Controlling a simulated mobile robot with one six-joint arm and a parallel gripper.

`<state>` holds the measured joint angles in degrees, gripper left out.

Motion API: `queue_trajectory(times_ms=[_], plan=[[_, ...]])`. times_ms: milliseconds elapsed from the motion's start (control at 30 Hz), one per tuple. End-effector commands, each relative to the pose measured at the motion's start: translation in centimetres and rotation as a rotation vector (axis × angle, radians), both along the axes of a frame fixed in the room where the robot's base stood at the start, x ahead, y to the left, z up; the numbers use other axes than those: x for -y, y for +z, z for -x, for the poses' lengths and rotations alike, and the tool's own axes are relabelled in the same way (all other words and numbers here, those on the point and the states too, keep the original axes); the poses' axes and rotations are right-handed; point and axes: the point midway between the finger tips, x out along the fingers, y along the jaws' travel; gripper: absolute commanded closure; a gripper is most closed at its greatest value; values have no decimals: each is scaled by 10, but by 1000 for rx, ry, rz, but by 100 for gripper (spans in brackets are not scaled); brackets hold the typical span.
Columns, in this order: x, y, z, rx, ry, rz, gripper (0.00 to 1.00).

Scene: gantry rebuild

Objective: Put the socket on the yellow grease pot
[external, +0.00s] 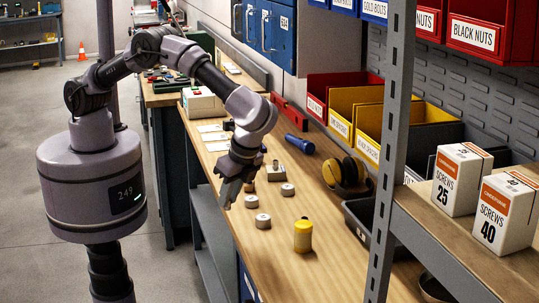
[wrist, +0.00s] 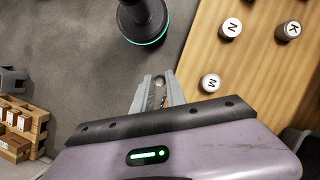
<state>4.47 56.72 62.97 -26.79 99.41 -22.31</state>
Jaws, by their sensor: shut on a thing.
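The yellow grease pot (external: 303,236) stands upright on the wooden bench, to the right of and nearer the camera than my gripper (external: 230,193). It is not in the wrist view. My gripper points down just off the bench's front edge, above the floor. In the wrist view my gripper (wrist: 160,92) is shut on a small grey metal thing, which looks like the socket (wrist: 158,85). The fingers hide most of it, and it cannot be made out in the external view.
Silver-rimmed round pieces with white lettered tops, including M (wrist: 211,83), N (wrist: 231,28) and K (wrist: 289,30), stand on the bench (external: 335,268). Yellow-and-black earmuffs (external: 345,173) and a blue torch (external: 299,143) lie farther back. A grey shelf post (external: 389,150) rises at right.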

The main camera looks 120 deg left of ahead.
Motion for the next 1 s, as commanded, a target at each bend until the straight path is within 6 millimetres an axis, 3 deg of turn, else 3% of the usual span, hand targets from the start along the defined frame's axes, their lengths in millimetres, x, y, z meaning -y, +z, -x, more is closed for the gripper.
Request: queue_trajectory(times_ms=[267, 633, 800, 1000], plan=[[-10, 16, -2, -1, -808, 0, 100], [-28, 42, -13, -3, -2078, 1, 100], [-29, 48, -17, -3, -2390, 3, 100], [-29, 48, -30, -3, -2503, 3, 100]])
